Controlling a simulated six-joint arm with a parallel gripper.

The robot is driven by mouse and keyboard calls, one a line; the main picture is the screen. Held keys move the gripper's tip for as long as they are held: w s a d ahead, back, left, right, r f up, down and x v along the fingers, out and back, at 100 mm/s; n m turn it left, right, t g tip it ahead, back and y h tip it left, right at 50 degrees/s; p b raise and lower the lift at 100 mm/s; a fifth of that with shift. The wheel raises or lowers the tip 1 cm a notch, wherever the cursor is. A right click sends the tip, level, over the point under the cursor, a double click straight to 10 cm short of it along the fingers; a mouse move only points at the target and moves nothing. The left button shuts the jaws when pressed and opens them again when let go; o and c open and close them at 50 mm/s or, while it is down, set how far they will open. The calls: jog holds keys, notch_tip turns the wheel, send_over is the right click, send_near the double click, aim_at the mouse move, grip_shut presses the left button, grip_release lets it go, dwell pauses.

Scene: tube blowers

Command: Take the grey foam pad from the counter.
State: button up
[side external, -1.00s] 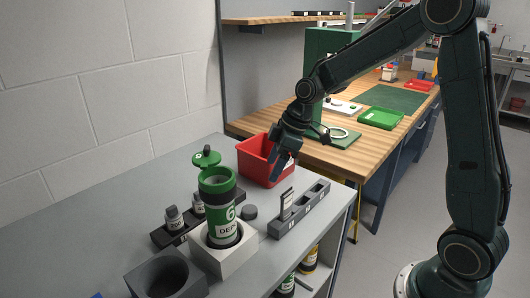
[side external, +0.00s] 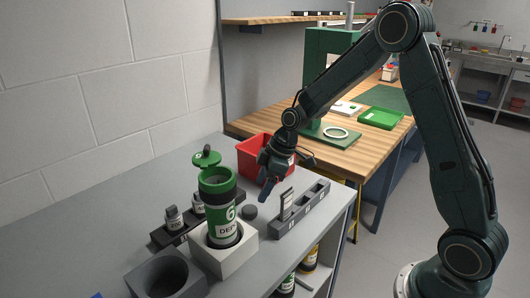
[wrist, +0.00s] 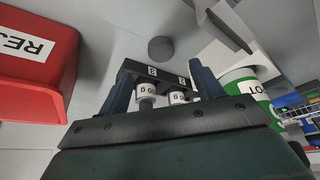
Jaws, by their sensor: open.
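The grey foam pad (side external: 249,212) appears to be the small dark grey disc lying flat on the counter (side external: 110,222), between the green canister and the grey slotted rack. It also shows in the wrist view (wrist: 161,48), ahead of the fingers. My gripper (side external: 263,196) is above the counter, up and right of the pad in the side view, and apart from it. In the wrist view my gripper (wrist: 162,73) has its two blue fingers spread with nothing held between them.
A red bin (side external: 250,157) stands behind my gripper. The green canister (side external: 218,205) stands in a white block (side external: 224,259). The grey slotted rack (side external: 302,208) is near the counter's right edge.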

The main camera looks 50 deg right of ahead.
aim_at(251, 208)
jog(key=shift+x, duration=1.4)
jog(key=shift+f, duration=0.1)
jog(key=shift+x, duration=2.5)
jog(key=shift+a, duration=0.2)
jog(key=c, duration=1.1)
